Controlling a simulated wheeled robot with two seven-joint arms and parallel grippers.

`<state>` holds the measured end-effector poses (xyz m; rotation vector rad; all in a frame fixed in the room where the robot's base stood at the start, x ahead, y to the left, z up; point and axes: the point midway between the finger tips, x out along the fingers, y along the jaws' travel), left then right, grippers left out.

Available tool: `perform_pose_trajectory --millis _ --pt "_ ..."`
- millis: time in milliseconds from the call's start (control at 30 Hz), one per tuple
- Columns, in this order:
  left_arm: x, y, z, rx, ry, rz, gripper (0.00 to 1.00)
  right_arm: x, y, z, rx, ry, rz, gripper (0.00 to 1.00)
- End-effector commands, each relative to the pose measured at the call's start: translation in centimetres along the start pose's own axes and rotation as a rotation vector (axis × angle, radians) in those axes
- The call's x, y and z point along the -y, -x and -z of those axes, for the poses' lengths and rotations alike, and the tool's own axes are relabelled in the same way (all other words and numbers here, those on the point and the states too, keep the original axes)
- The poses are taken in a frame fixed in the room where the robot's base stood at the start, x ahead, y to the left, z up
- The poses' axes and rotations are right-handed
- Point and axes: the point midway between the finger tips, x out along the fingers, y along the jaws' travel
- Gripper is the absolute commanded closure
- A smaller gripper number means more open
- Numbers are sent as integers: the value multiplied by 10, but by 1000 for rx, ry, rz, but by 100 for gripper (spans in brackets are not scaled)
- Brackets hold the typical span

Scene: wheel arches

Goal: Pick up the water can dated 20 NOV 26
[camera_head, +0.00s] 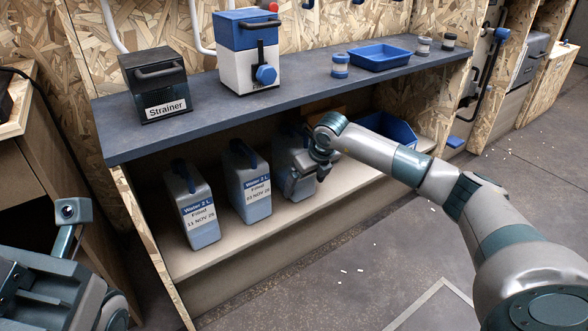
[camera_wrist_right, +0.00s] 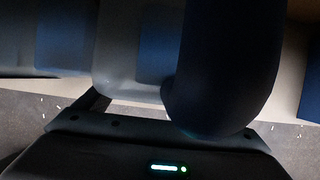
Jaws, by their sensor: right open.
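Three grey water cans with blue handles stand upright on the lower shelf in the head view. The left can (camera_head: 197,215) reads 11 NOV 26 and the middle can (camera_head: 250,185) seems to read 03 NOV 26. The right can (camera_head: 284,150) is largely covered by my right gripper (camera_head: 303,184), so its date is hidden. My right gripper is open and close in front of this can; whether they touch I cannot tell. The right wrist view is dark, with a large dark blue rounded shape close up. My left arm shows at the bottom left, its fingers not visible.
The counter (camera_head: 190,122) overhangs the cans. It carries a Strainer box (camera_head: 155,85), a blue and white container (camera_head: 247,50), a blue tray (camera_head: 380,57) and small jars. A blue bin (camera_head: 398,130) sits on the lower shelf (camera_head: 215,255) at right. The floor in front is mostly clear.

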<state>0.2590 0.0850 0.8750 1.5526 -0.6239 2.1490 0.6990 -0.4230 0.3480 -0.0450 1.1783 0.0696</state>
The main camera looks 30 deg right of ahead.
Motion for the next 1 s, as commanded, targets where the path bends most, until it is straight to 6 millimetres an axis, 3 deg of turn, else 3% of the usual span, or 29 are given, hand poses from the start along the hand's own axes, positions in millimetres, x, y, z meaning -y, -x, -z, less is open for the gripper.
perform_pose_trajectory --millis 1000 --pt "1 0 -1 4 -6 -5 69 0 -4 1 -1 0 0 12"
